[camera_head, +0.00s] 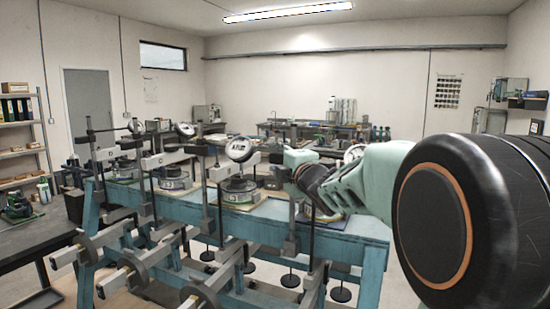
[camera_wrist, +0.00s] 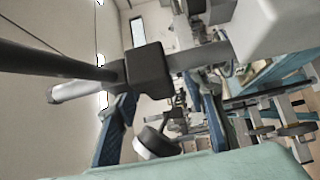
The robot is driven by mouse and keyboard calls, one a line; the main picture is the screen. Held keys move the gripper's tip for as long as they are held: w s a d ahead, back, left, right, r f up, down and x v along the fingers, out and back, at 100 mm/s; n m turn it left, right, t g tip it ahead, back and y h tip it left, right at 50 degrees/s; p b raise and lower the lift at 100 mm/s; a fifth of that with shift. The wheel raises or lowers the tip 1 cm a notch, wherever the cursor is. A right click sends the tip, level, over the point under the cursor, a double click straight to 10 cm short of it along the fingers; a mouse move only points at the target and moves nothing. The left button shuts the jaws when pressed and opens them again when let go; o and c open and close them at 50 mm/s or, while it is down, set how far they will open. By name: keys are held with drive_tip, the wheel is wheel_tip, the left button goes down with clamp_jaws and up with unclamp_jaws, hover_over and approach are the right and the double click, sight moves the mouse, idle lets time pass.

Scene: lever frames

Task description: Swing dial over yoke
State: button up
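In the wrist view two dark blue fingers of my gripper (camera_wrist: 165,98) stand apart with a gap between them. A black clamp block (camera_wrist: 148,70) on a grey bar is just beyond the tips; I cannot tell whether they touch. A round dark and pale part (camera_wrist: 155,143), perhaps a dial from the side, shows between the fingers. In the head view my arm reaches in from the right over the right end of the bench, hiding most of the frame there. A pale dial (camera_head: 353,152) shows just above my arm. Another dial (camera_head: 239,149) faces me on the neighbouring frame.
More lever frames with dials (camera_head: 186,129) stand along the blue bench (camera_head: 350,232). Their upright posts and levers (camera_head: 205,290) with weights crowd the front. Shelves (camera_head: 18,125) stand at the far left. Open floor lies beyond the bench's right end.

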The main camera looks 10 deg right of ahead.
drive_tip(key=shift+c, duration=0.6)
clamp_jaws()
drive_tip(key=shift+r, duration=0.15)
drive_tip(key=shift+s+r+n+y+p, duration=0.2)
drive_tip(key=shift+n+y+p, duration=0.3)
drive_tip(key=shift+y+p, duration=0.5)
drive_tip(key=shift+s+n+g+y+p, duration=0.15)
drive_tip(key=shift+n+g+y+p, duration=0.3)
drive_tip(key=shift+p, duration=0.45)
drive_tip(key=shift+s+a+f+n+g+y+p, duration=0.1)
drive_tip(key=shift+a+n+g+y+p, duration=0.1)
drive_tip(key=shift+n+y, duration=0.25)
drive_tip(key=shift+s+a+f+n+g+y+p, duration=0.1)
drive_tip(key=shift+n+g+y+p, duration=0.1)
drive_tip(key=shift+y, duration=0.3)
drive_tip(key=shift+o, duration=0.6)
unclamp_jaws()
drive_tip(key=shift+f, duration=0.1)
